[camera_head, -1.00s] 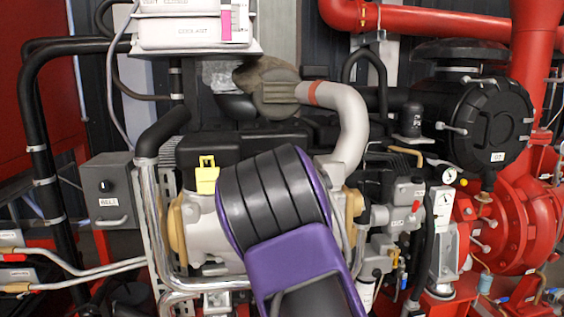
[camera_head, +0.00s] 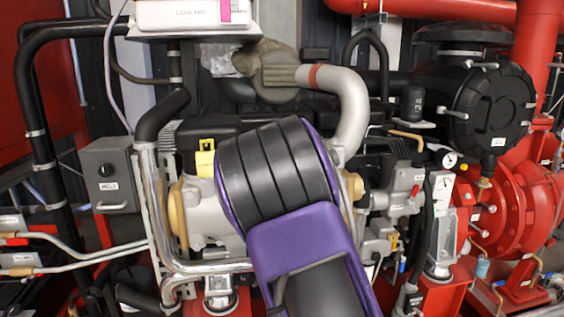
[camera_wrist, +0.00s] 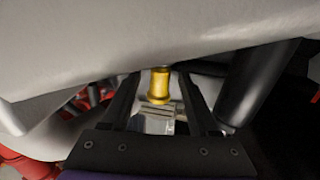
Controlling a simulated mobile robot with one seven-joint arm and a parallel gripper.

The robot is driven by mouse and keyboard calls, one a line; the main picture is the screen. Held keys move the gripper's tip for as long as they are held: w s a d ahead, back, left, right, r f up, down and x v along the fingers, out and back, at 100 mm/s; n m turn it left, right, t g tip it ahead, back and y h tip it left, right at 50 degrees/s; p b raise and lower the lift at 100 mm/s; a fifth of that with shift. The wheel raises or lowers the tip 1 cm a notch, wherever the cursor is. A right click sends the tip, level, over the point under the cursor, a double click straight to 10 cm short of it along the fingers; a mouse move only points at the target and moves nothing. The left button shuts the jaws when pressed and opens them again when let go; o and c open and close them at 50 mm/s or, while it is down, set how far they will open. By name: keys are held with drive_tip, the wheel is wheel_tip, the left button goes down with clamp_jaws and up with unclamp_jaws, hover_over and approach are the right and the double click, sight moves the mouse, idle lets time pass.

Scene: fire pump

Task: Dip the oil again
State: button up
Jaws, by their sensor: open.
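My gripper (camera_wrist: 158,84) shows in the wrist view with its two black fingers apart. A gold, ribbed cylindrical piece (camera_wrist: 160,88) appears between and beyond the fingers; I cannot tell if they touch it. A pale metal block lies just below it. In the head view my purple and black arm covers the middle of the engine and hides my gripper. A bright yellow piece with a notched top (camera_head: 205,158) stands on the engine just left of my arm. I cannot tell which piece is the oil dipstick.
In the wrist view, a large grey surface (camera_wrist: 130,45) crosses close above the fingers, and a dark cylinder (camera_wrist: 250,85) stands at right. In the head view, a grey control box (camera_head: 107,172) and pipes are at left, the red pump (camera_head: 510,215) at right.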

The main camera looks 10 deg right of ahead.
drive_tip(key=s+a, duration=0.2)
drive_tip(key=s, duration=1.3)
drive_tip(key=shift+s+a+p, duration=0.15)
drive_tip(key=shift+a+p, duration=0.1)
drive_tip(key=shift+p, duration=0.05)
